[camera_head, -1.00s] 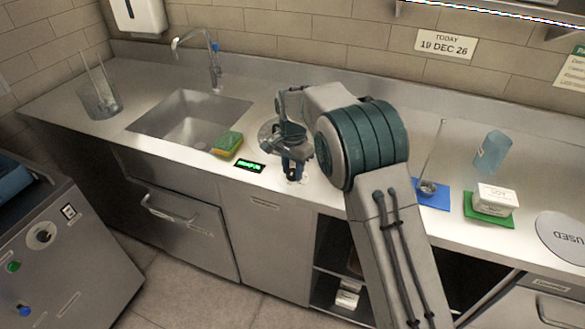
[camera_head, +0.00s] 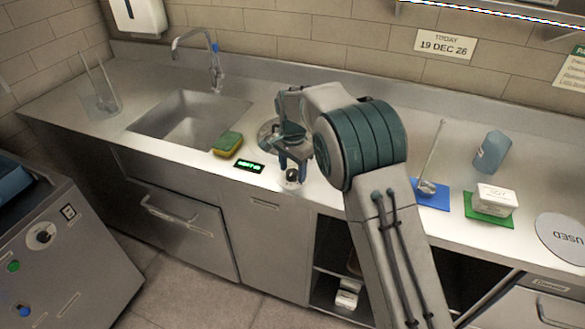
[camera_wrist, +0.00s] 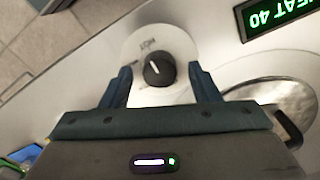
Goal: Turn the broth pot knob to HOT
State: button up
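The dark round knob (camera_wrist: 159,70) sits on a pale dial plate (camera_wrist: 183,42) in the wrist view. Its white mark points up and slightly left, roughly towards the printed word HOT (camera_wrist: 148,45). Another label left of the knob is too blurred to read. My gripper (camera_wrist: 160,72) is open, with one finger on each side of the knob and visible gaps to it. In the head view the knob (camera_head: 292,176) shows between the fingers. The broth pot (camera_wrist: 268,100) is partly cut off and hidden by my gripper. A green display (camera_wrist: 275,17) reads HEAT 40.
A yellow-green sponge (camera_head: 228,143) lies left of the knob, beside the sink (camera_head: 180,125). On the right are a ladle on a blue mat (camera_head: 433,200), a white tub (camera_head: 494,199) on a green mat, and a blue cup (camera_head: 491,152).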

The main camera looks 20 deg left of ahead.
aim_at(293, 172)
notch_tip(293, 172, up, 14)
jog(key=shift+b, duration=0.3)
jog(key=shift+f, duration=0.1)
dwell(0.3)
